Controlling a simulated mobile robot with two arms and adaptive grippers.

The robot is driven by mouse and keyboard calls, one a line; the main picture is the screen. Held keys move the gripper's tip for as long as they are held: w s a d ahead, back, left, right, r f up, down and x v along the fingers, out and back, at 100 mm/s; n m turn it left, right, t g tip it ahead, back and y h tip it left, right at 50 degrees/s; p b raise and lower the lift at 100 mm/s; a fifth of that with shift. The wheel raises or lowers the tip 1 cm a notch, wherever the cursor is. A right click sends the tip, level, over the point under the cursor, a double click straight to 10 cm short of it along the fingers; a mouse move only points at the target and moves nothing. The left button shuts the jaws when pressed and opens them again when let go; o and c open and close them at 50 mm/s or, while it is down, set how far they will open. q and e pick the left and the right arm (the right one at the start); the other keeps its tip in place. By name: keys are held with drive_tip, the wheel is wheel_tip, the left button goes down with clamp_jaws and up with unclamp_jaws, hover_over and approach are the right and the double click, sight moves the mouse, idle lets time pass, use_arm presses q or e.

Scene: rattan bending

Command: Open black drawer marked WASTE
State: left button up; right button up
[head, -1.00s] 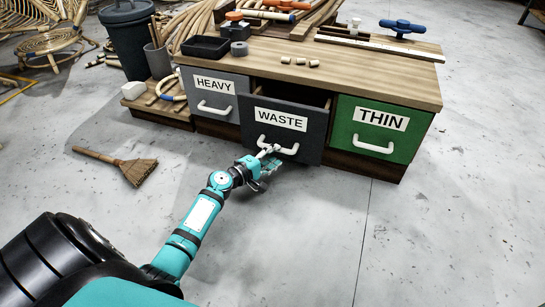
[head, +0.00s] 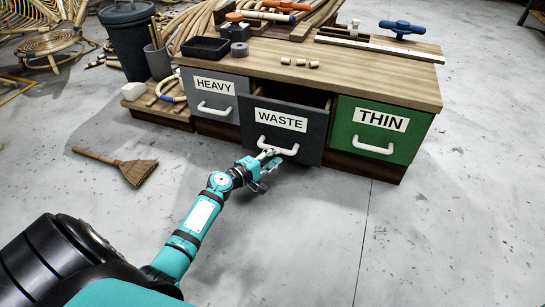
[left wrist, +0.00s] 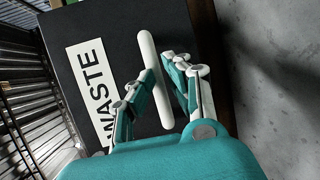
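The dark drawer marked WASTE (head: 310,143) is in the middle of the low workbench, pulled out so that its dark inside shows above the front. Its white handle (head: 278,146) is on the lower front, and the handle also shows in the left wrist view (left wrist: 147,50). My left gripper (head: 267,156) is at the handle's left part. In the left wrist view its two fingers (left wrist: 161,70) are apart, one on each side of the handle, with a small gap showing. Whether a finger touches the handle is unclear. My right gripper is not in view.
A grey HEAVY drawer (head: 216,99) is to the left and a green THIN drawer (head: 372,130) to the right, both shut. Tools and a black tray (head: 205,47) lie on the bench top (head: 360,74). A brush (head: 137,171) lies on the floor at left. The floor in front is clear.

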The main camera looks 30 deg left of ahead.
use_arm(q)
drive_tip(key=o, duration=0.4)
drive_tip(key=shift+o, duration=0.2)
drive_tip(key=v, duration=1.2)
